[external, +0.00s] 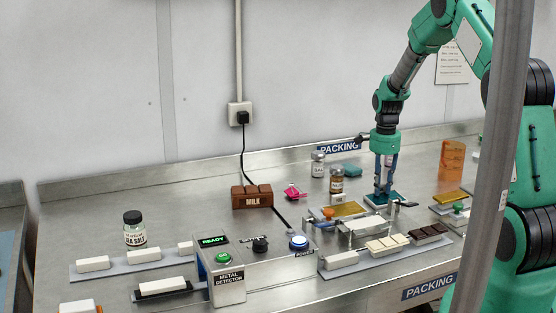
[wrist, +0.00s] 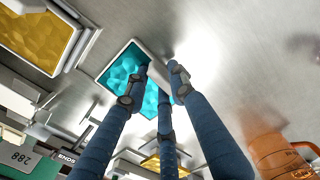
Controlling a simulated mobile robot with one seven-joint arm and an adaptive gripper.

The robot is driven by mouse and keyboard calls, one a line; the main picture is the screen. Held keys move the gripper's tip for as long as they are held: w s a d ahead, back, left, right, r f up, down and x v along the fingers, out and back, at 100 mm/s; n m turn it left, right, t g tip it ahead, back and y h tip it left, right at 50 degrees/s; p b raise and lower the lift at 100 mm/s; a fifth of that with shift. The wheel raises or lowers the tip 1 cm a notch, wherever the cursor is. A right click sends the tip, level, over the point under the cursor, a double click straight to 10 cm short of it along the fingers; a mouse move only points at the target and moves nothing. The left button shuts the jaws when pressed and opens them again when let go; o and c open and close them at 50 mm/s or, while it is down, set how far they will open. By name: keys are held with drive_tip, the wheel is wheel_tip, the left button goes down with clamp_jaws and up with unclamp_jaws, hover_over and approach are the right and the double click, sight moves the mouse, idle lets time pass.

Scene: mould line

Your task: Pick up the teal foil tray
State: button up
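The teal foil tray (external: 371,204) lies on the steel bench at centre right, with a pale rim and a crinkled teal inside. In the wrist view the tray (wrist: 116,72) is at upper centre. My gripper (external: 383,193) points straight down at the tray. In the wrist view its blue fingers (wrist: 164,72) come together at the tray's right rim, with part of the pale rim showing between the tips. The fingers hide part of the tray. I cannot tell whether they press on the rim or only stand around it.
A gold foil tray (external: 346,209) stands to the left, beside a metal fixture (external: 370,229). An amber bottle (external: 337,180), a sea salt jar (external: 318,165) and a teal cloth-like piece (external: 346,171) stand behind. An orange cup (external: 453,157) is to the right. Bare bench lies behind the tray.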

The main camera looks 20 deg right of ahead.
clamp_jaws()
drive_tip(key=shift+r, duration=0.2)
wheel_tip(320, 180, up, 10)
drive_tip(key=shift+f+p, duration=0.15)
drive_tip(key=shift+p, duration=0.4)
idle(0.5)
